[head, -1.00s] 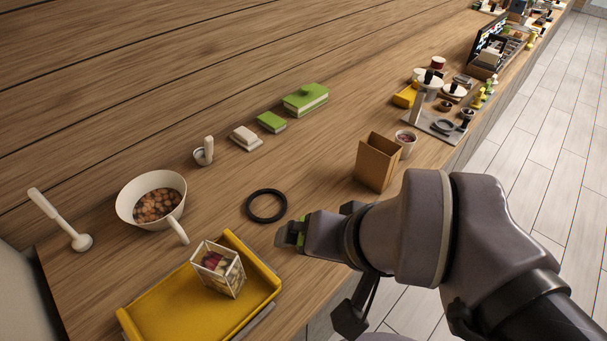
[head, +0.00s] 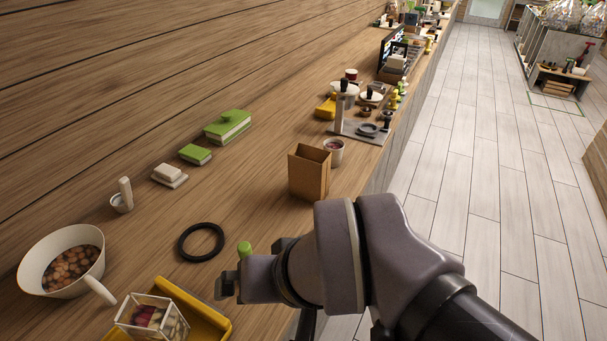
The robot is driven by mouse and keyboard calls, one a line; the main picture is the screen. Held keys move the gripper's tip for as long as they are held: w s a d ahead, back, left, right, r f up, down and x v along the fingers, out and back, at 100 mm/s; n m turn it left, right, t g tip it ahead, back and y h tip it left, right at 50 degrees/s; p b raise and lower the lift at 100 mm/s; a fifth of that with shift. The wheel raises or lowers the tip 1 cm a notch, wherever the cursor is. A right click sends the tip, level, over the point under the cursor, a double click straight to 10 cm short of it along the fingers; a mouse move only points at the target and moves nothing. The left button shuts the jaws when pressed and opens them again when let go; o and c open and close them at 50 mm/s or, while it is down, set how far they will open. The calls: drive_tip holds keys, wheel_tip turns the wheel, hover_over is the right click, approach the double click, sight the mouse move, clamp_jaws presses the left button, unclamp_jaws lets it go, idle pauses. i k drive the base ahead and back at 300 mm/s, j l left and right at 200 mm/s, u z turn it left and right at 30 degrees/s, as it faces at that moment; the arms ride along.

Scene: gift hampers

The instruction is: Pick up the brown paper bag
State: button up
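The brown paper bag (head: 309,174) stands upright and open at the top on the wooden counter, near its front edge. My gripper (head: 228,287) is in front of it, to the lower left in the head view, apart from the bag and pointing left. Its fingers are small and partly hidden behind my wrist, so I cannot tell whether they are open or shut. No part of the bag is hidden by my arm except perhaps its lower right corner.
A small cup (head: 334,151) stands just behind the bag. A black ring (head: 201,242) lies left of it. A yellow tray (head: 204,322) with a clear box (head: 152,318) and a white bowl (head: 62,262) are at lower left. Green boxes (head: 228,127) stand farther back.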

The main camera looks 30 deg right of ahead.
sight(309, 166)
drive_tip(key=i+l+z, duration=0.3)
drive_tip(key=i+l, duration=0.15)
drive_tip(key=l, duration=0.35)
drive_tip(key=i+l+z, duration=0.3)
drive_tip(key=i+l, duration=0.25)
drive_tip(key=l, duration=0.15)
